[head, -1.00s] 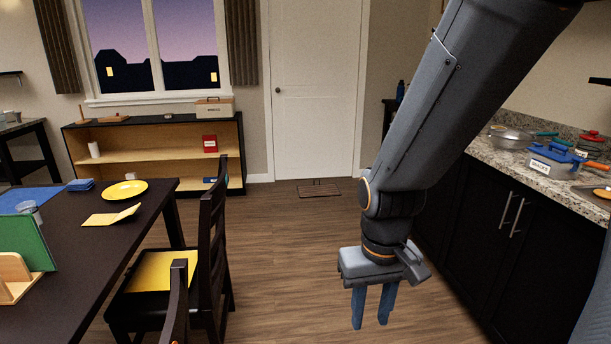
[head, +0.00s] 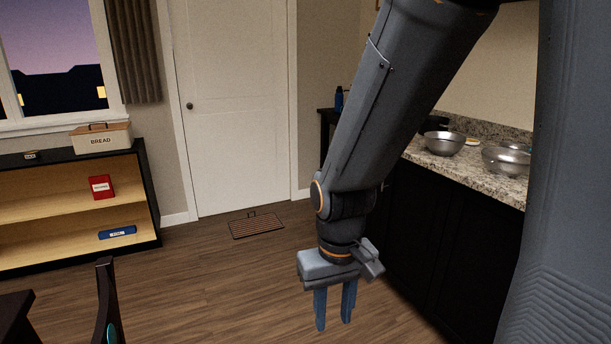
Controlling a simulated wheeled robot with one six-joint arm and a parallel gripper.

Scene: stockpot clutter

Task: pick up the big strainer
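Two round silver metal bowl-shaped vessels stand on the granite counter at the right: one farther back (head: 444,144) and one nearer (head: 506,161), partly cut off by a grey part of my body. I cannot tell from here whether either is the big strainer; no holes can be made out. My gripper (head: 334,318) hangs pointing down over the wooden floor, left of the counter and well away from the vessels. Its two blue-grey fingers are apart with nothing between them.
The granite counter (head: 416,152) stands on dark cabinets. A low shelf (head: 55,230) with a bread box (head: 101,138) is at the left. A brown striped mat (head: 257,225) lies before the white door (head: 235,110). A dark chair back (head: 107,300) is at lower left.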

